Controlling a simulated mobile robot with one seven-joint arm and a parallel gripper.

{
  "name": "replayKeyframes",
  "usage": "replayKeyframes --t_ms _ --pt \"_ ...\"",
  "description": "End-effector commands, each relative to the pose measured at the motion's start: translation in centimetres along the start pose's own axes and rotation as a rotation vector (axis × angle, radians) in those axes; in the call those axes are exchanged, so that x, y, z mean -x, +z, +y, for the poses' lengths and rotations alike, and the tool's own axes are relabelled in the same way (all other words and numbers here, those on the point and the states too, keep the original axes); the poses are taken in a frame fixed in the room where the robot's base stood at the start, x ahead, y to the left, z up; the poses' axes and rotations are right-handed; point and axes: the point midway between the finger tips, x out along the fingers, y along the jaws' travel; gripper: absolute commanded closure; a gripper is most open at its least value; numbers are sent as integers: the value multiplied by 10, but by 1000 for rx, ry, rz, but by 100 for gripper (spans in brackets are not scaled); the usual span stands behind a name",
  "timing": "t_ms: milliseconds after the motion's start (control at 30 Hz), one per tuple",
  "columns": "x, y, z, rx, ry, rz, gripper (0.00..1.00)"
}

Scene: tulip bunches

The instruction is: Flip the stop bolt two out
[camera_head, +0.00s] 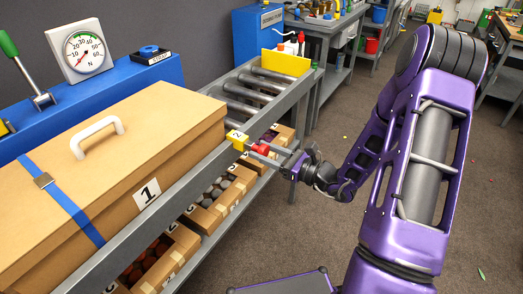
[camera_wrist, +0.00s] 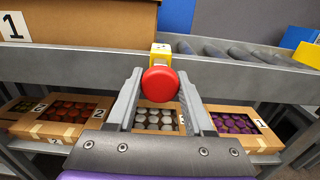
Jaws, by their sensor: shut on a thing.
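Stop bolt two is a yellow block (camera_head: 238,140) marked "2" with a red round knob (camera_head: 261,149), mounted on the grey side rail of the roller conveyor. In the wrist view the red knob (camera_wrist: 160,85) is in front of the yellow block (camera_wrist: 160,50). My gripper (camera_head: 272,156) reaches the knob from the aisle side. In the wrist view its two grey fingers (camera_wrist: 159,76) lie on both sides of the knob and are shut on it. The bolt's shaft behind the knob is hidden.
A large cardboard box (camera_head: 120,165) marked "1" stands on the conveyor left of the bolt. Rollers (camera_head: 245,95) and a yellow plate (camera_head: 285,63) lie beyond it. Open cartons (camera_head: 215,200) fill the shelf below. The floor to the right is mostly clear.

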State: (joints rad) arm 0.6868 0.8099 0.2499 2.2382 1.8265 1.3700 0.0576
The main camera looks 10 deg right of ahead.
Motion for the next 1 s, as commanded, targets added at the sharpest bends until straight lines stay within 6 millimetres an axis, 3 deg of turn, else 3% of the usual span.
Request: replayKeyframes --t_ms 200,400,767,800,933,1000 --pt "57 1 -2 -3 -9 4 100" --pt "96 0 -1 -2 -6 4 100" --pt "104 -1 0 -2 -4 3 100" --pt "105 -1 0 -2 -4 4 46" --pt "104 -1 0 -2 -3 3 23" --pt "103 -1 0 -2 -3 3 19"
